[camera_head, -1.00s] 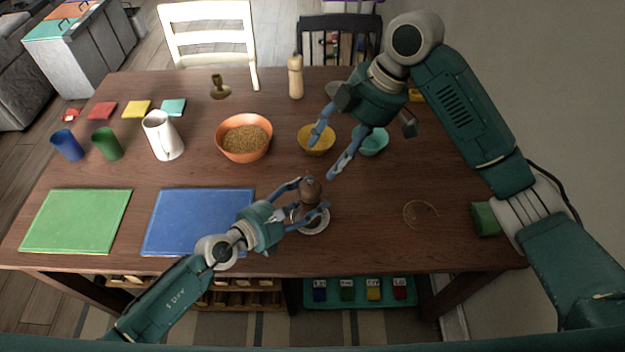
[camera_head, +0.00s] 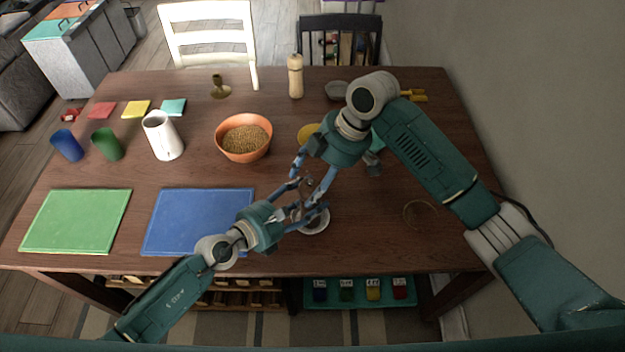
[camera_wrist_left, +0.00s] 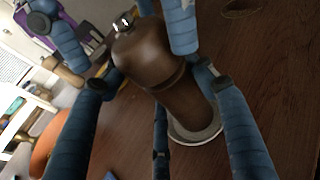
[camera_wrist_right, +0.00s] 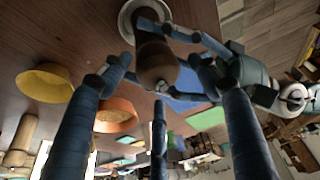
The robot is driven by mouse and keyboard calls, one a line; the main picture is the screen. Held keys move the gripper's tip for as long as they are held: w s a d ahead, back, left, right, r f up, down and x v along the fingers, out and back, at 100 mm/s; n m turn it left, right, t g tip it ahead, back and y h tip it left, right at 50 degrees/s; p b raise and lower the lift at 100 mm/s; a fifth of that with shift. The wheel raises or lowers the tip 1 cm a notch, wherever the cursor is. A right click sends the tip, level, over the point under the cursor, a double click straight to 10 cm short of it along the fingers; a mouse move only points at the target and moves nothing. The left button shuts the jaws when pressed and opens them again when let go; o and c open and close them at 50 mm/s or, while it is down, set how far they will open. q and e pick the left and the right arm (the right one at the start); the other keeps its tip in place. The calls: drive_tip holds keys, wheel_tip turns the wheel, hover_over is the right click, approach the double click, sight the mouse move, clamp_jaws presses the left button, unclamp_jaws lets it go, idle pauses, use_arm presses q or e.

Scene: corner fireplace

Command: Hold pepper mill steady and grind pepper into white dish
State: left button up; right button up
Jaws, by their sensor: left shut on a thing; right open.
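The dark brown pepper mill (camera_head: 307,187) stands over the white dish (camera_head: 316,224), mostly hidden by fingers in the head view. In the left wrist view the mill (camera_wrist_left: 145,55) shows its round head and metal knob, and its lower end is at the dish (camera_wrist_left: 196,136). My left gripper (camera_head: 304,206) is shut around the mill's body. My right gripper (camera_head: 311,186) is open, its fingers either side of the mill's head. In the right wrist view the mill (camera_wrist_right: 156,62) lies ahead between the fingers; I cannot tell whether they touch it.
An orange bowl (camera_head: 244,153) of grain and a yellow bowl (camera_head: 307,134) stand behind the grippers. A pale wooden mill (camera_head: 295,77) stands at the back. A blue mat (camera_head: 190,220) and green mat (camera_head: 75,220) lie left. The table's right front is mostly clear.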

drive_tip(key=c, duration=1.1)
drive_tip(key=shift+s+a, duration=0.1)
drive_tip(key=shift+r, duration=0.1)
drive_tip(key=shift+a, duration=0.1)
